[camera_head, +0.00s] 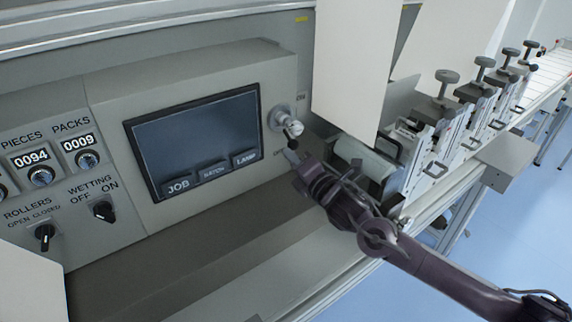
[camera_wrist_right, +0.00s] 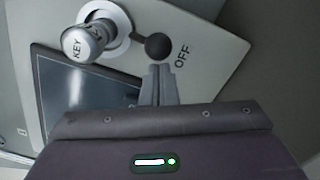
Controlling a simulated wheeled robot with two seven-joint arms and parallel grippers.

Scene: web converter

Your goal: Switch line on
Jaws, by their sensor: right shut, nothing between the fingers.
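The line switch is a silver key knob (camera_head: 285,118) on a round plate, at the right end of the control panel. In the right wrist view the knob (camera_wrist_right: 86,43) reads KEY. The ball also shows in the head view (camera_head: 294,131). My right gripper (camera_head: 292,154) is shut and empty, just below the lever. In the right wrist view its fingertips (camera_wrist_right: 158,68) are at the ball; I cannot tell whether they touch it. My left gripper is not in view.
The panel has a dark screen (camera_head: 197,140) left of the switch, and counters and the rollers (camera_head: 45,236) and wetting (camera_head: 103,211) knobs farther left. White panels (camera_head: 352,65) hang right of the switch. Clamps (camera_head: 440,100) and a conveyor (camera_head: 552,75) extend right.

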